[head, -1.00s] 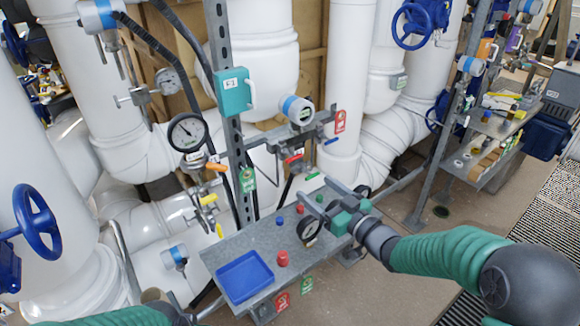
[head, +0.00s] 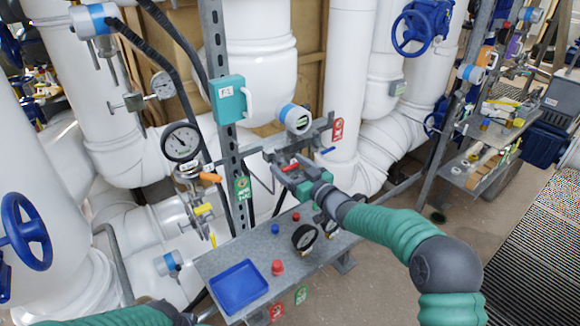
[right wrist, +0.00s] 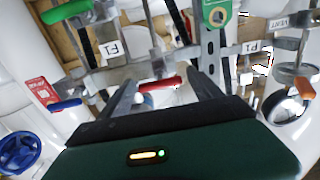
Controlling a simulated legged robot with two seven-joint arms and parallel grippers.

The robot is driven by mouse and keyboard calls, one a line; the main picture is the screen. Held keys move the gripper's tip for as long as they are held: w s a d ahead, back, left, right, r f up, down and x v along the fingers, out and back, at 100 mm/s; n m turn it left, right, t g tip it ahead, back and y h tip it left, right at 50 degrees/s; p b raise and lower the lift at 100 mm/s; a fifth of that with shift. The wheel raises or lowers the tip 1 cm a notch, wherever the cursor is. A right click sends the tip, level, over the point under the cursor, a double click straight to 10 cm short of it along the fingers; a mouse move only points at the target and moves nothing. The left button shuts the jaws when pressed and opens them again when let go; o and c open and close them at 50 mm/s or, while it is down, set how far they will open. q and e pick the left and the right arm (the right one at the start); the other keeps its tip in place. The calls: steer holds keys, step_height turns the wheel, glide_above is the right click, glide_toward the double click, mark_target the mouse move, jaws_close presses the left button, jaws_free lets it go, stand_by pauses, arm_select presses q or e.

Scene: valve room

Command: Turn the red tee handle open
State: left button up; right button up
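The red tee handle (head: 290,168) is on the grey pipework below a round gauge with a blue band. In the right wrist view the red handle (right wrist: 160,83) lies crosswise between my fingers. My right gripper (head: 288,172) is in front of the handle, and its fingers partly cover it in the head view. In the right wrist view my right gripper (right wrist: 163,78) is open, with a finger on either side of the handle. I cannot tell whether the fingers touch it. My left arm shows at the bottom left of the head view; its gripper is not visible.
A grey shelf (head: 222,262) below carries a blue tray (head: 238,286), red knobs and gauges. A steel post (head: 225,150) with a teal box (head: 229,99) stands left of the handle. Blue (right wrist: 65,105), green (right wrist: 66,11) and orange (right wrist: 305,88) handles are nearby.

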steer(key=shift+d, duration=0.15)
steer(key=c, duration=0.5)
steer(key=shift+s, duration=0.1)
steer(key=c, duration=0.8)
